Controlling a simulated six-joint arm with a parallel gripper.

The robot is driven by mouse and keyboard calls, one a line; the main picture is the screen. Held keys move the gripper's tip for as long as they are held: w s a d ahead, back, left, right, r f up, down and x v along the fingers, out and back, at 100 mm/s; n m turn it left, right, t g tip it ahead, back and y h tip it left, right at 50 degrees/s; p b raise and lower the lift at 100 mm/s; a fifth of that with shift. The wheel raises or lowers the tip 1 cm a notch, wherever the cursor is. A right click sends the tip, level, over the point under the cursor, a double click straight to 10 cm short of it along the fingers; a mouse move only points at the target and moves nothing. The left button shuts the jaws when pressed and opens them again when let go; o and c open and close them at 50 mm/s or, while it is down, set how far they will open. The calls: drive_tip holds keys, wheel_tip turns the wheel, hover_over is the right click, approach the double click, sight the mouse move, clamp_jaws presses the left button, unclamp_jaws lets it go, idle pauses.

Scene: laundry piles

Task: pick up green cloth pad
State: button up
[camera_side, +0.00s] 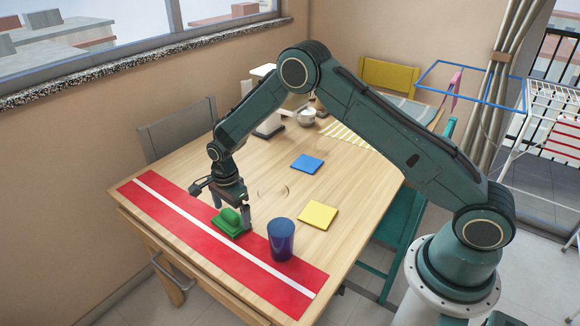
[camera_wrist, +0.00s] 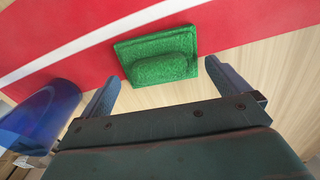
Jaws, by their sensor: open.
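The green cloth pad (camera_side: 230,222) lies on the inner edge of the red runner, a square with a rounded raised lump on top. In the wrist view the pad (camera_wrist: 158,58) lies just beyond the fingertips, about centred between them. My gripper (camera_side: 232,212) is low over the table at the pad, with its jaws apart. In the wrist view my gripper (camera_wrist: 163,80) has one finger toward each side of the pad and nothing between them. In the side view the fingers partly overlap the pad, so I cannot tell the exact height.
A blue cup (camera_side: 281,240) stands close to the pad and gripper; it also shows at left in the wrist view (camera_wrist: 50,110). A yellow pad (camera_side: 318,215) and a blue pad (camera_side: 307,164) lie flat on the table. The red runner (camera_side: 285,290) has a white stripe.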

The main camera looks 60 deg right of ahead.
drive_tip(key=shift+f, duration=0.95)
drive_tip(key=c, duration=0.7)
